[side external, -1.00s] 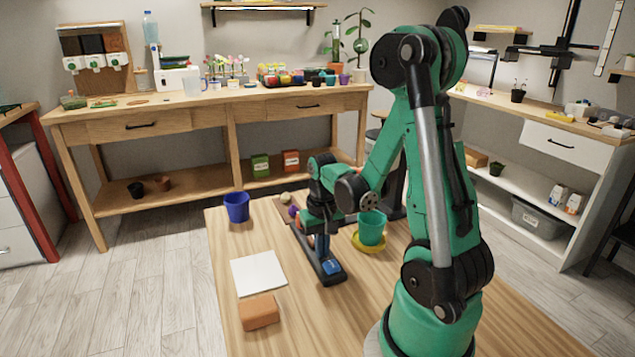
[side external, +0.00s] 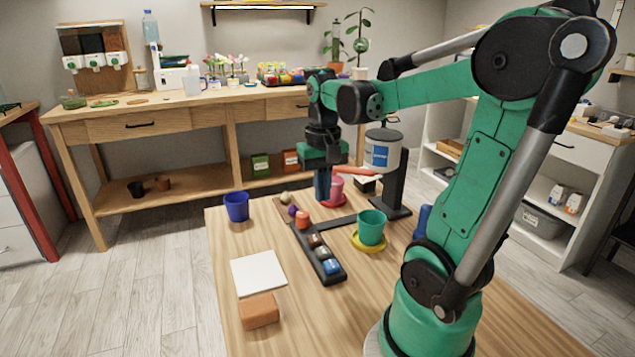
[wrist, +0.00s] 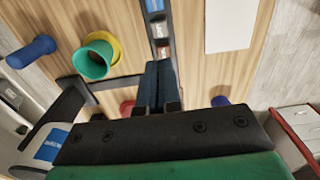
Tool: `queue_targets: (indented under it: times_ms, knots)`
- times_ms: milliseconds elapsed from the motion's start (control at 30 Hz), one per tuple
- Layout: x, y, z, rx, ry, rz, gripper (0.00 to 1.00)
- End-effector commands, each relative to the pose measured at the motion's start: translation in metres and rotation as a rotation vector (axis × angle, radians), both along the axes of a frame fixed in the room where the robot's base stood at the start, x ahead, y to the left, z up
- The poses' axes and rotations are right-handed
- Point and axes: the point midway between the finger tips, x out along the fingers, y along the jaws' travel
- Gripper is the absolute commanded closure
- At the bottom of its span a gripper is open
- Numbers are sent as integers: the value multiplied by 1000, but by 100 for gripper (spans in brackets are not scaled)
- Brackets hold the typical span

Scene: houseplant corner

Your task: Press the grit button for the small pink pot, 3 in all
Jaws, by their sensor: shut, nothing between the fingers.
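The small pink pot (side external: 336,188) stands on a red saucer (side external: 342,201) at the back of the table, under the dispenser (side external: 383,153) with its blue label. My gripper (side external: 322,198) is shut and empty, pointing down, at the pot's left in the side view and partly in front of it. In the wrist view, the shut fingers (wrist: 158,75) cover part of the strip.
A green pot (side external: 371,227) on a yellow saucer (side external: 369,246) stands right of the strip. A blue pot (side external: 237,206), white sheet (side external: 258,273) and orange block (side external: 259,311) lie left. An orange-red piece (side external: 302,219) sits at the strip's far end. The dispenser stand (side external: 397,190) is close.

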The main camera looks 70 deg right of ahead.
Motion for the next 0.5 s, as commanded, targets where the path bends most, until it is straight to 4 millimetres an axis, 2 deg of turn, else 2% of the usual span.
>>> queue_targets:
  times_ms: [200,500]
  knots:
    - [0,0,14,0,0,0,100]
    - [0,0,15,0,0,0,100]
